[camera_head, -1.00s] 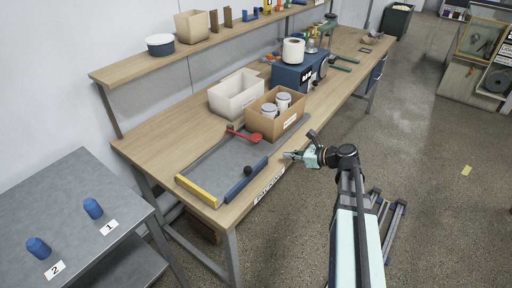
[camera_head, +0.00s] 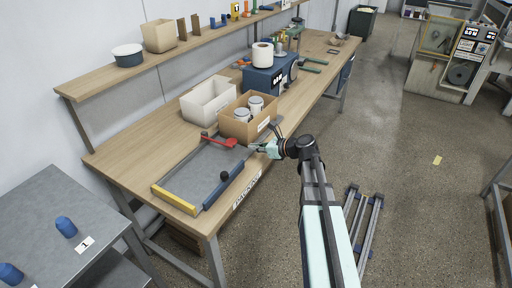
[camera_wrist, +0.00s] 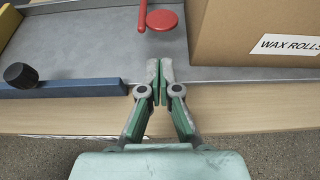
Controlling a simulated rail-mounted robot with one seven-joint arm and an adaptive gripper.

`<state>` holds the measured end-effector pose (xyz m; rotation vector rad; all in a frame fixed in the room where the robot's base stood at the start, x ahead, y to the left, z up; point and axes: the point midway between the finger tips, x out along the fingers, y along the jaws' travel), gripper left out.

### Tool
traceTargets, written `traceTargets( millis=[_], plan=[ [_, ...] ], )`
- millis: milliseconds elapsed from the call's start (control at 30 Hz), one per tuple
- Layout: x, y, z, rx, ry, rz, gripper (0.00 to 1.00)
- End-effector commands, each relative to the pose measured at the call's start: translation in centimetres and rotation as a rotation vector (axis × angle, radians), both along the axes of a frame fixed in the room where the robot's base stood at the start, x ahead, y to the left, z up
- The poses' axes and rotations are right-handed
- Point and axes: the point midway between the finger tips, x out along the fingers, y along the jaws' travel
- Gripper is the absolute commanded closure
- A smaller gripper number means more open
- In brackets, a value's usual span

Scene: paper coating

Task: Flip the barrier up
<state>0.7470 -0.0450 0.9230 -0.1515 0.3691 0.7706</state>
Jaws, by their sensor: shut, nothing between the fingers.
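A blue bar (camera_head: 222,190) with a round black knob (camera_head: 225,175) lies along the front edge of a grey tray (camera_head: 190,165) on the bench. I cannot tell for sure that this bar is the barrier. The wrist view shows the bar (camera_wrist: 75,88) and its knob (camera_wrist: 21,75) on the left. My gripper (camera_head: 255,148) is at the bench's front edge, to the right of the bar and in front of the cardboard box. In the wrist view its fingers (camera_wrist: 160,70) are together and empty, just right of the bar's near end, apart from it.
A yellow bar (camera_head: 175,199) lines the tray's left end. A red paddle-like part (camera_head: 222,142) lies at its back. The cardboard box (camera_head: 233,128) labelled wax rolls stands right of it, with a white bin (camera_head: 195,108) behind. The aisle floor (camera_head: 400,190) is largely open.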

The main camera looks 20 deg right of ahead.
Motion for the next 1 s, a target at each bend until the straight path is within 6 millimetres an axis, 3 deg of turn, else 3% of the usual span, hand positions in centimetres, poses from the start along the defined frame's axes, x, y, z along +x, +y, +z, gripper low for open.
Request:
traceTargets(
  millis=[400,1000],
  plan=[
    [4.2,4.0,-2.2,0.001,0.0,0.001,1.0],
    [4.8,4.5,-2.5,-0.003,0.002,-0.002,1.0]
  ],
)
